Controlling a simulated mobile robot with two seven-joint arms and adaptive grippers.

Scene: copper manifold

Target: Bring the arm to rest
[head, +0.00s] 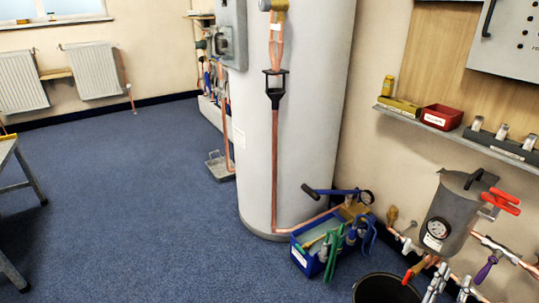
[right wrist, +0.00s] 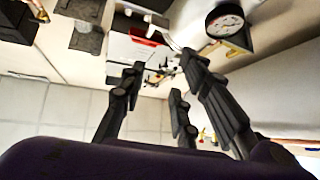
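My right gripper (right wrist: 165,75) shows in the right wrist view, its dark jointed fingers spread apart with clear space between them. Nothing is held between the fingers. Neither gripper can be made out in the head view, and no arm of mine shows there. The left gripper is in neither view.
In the head view a tall grey cylinder (head: 312,130) stands mid-picture, with a blue tool crate (head: 312,262) at its foot. A grey vessel with a gauge (head: 447,215) and copper pipework are at right, below a shelf (head: 450,134). A black bucket (head: 386,289) stands in front. Blue floor (head: 130,190) is clear at left.

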